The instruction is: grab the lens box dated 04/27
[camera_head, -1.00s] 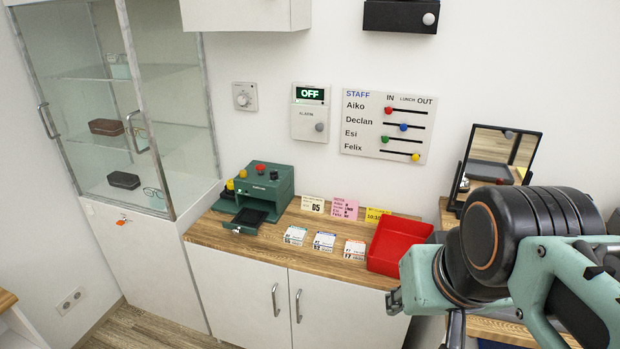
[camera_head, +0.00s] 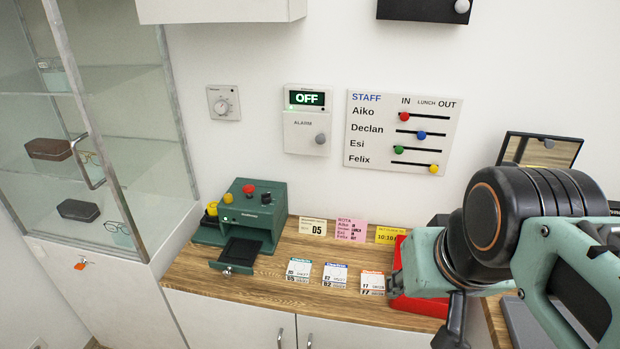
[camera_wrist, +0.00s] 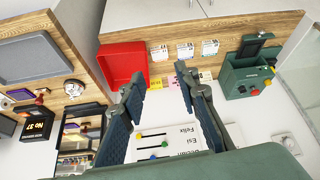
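Three small white lens boxes stand in a row on the wooden counter: one with a teal top band (camera_head: 299,271), one blue (camera_head: 335,274), one orange (camera_head: 372,283). Their dates are too small to read surely. In the wrist view, upside down, the teal box (camera_wrist: 210,48), blue box (camera_wrist: 185,52) and orange box (camera_wrist: 160,54) show beyond my fingertips. My gripper (camera_wrist: 158,82) is open and empty, apart from the boxes. In the head view my arm covers the counter's right side and the fingertips cannot be made out.
A red tray (camera_head: 418,305) sits right of the boxes, partly behind my arm. A green machine (camera_head: 240,215) with an open drawer stands at left. Cards (camera_head: 352,231) stand behind the boxes. A glass cabinet (camera_head: 110,120) is at far left. The counter strip before the boxes is clear.

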